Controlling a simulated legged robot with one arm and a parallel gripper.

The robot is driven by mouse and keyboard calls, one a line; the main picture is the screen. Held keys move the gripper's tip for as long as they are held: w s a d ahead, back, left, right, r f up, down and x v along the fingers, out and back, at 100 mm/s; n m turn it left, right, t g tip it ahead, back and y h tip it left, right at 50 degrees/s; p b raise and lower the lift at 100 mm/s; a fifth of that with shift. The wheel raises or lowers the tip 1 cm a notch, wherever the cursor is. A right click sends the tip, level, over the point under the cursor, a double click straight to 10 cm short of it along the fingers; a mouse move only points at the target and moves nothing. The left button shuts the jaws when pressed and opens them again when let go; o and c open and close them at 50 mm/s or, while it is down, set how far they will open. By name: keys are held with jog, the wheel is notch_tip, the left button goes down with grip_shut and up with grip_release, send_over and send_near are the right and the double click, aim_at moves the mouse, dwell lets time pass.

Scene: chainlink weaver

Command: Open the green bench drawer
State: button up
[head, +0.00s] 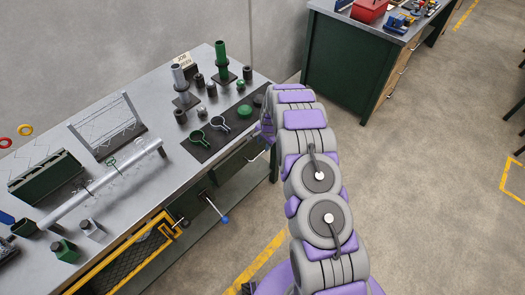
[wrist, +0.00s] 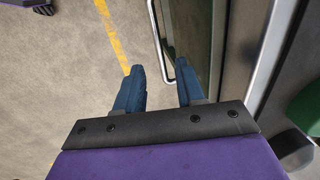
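The green bench drawer shows in the wrist view as a dark green front (wrist: 202,30) along the bench side, with a pale metal bar handle (wrist: 158,30). My gripper (wrist: 160,68) is open, its two blue fingers apart. The near end of the handle lies between the fingertips in the picture, closer to the right finger; I cannot tell whether they touch. Nothing is held. In the head view, the drawer front (head: 232,168) is under the bench's right end, partly hidden by my arm, and my gripper is hidden there.
The metal bench top (head: 165,95) carries green and dark fittings, two ring-shaped tools on a dark mat (head: 198,148) and a long rod. A blue-tipped lever (head: 224,220) and a yellow-framed mesh guard (head: 130,255) stick out in front. Open floor (head: 425,185) lies right.

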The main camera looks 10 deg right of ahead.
aim_at(262, 152)
jog(key=shift+w+a+f+b, duration=0.1)
jog(key=shift+w+f, duration=0.05)
jog(key=shift+f, duration=0.85)
jog(key=shift+w+a+f+b, duration=0.1)
jog(key=shift+w+a+f, duration=0.05)
jog(key=shift+f, duration=0.8)
jog(key=shift+w+a+f+b, duration=0.1)
jog(key=shift+w+f, duration=0.05)
jog(key=shift+f, duration=0.85)
grip_shut()
